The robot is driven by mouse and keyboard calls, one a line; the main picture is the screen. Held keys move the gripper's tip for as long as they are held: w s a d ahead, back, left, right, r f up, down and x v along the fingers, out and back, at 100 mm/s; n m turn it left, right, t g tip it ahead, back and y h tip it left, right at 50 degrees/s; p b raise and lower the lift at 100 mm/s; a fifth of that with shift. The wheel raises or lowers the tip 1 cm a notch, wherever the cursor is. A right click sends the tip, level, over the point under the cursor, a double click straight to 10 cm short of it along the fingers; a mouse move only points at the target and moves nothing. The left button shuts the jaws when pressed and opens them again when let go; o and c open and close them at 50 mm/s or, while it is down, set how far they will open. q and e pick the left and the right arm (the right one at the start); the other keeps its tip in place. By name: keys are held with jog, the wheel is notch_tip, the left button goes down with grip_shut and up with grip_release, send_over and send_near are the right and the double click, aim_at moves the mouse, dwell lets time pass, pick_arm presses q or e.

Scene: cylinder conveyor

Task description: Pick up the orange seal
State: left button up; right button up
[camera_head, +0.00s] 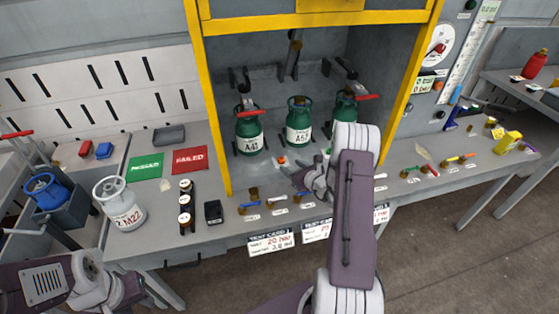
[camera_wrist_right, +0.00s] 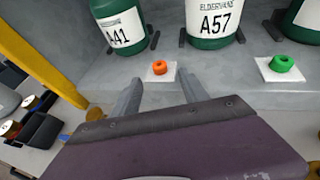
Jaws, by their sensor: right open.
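The orange seal (camera_head: 282,160) is a small ring on a white square on the grey bench, in front of the green cylinders A41 (camera_head: 249,135) and A57 (camera_head: 299,126). In the right wrist view the seal (camera_wrist_right: 158,67) shows just beyond and between the fingertips. My right gripper (camera_head: 297,172) is open and empty, close to the seal on its near right side; its fingers also show in the wrist view (camera_wrist_right: 160,78). A green seal (camera_wrist_right: 281,64) lies on another white square to the right. My left gripper (camera_head: 124,288) is at the lower left, its fingers not clear.
The yellow-framed cabinet (camera_head: 216,130) surrounds the green cylinders. Small tools and tags lie along the front edge, near a black block (camera_head: 213,212). A white cylinder (camera_head: 120,205), a green PASSED mat (camera_head: 145,167) and a red FAILED mat (camera_head: 190,160) are at left.

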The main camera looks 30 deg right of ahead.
aim_at(281, 159)
jog(key=shift+w+d+f, duration=0.15)
jog(key=shift+w+f, duration=0.1)
jog(key=shift+w, duration=0.2)
jog(key=shift+w+d+f, duration=0.1)
jog(key=shift+w+f, duration=0.1)
jog(key=shift+w, duration=0.25)
jog(key=x, duration=0.5)
jog(key=shift+w+a+r+p, duration=0.25)
jog(key=shift+p, duration=0.15)
jog(key=shift+a, duration=0.1)
jog(key=shift+c, duration=0.6)
jog(key=shift+s, duration=0.1)
grip_shut()
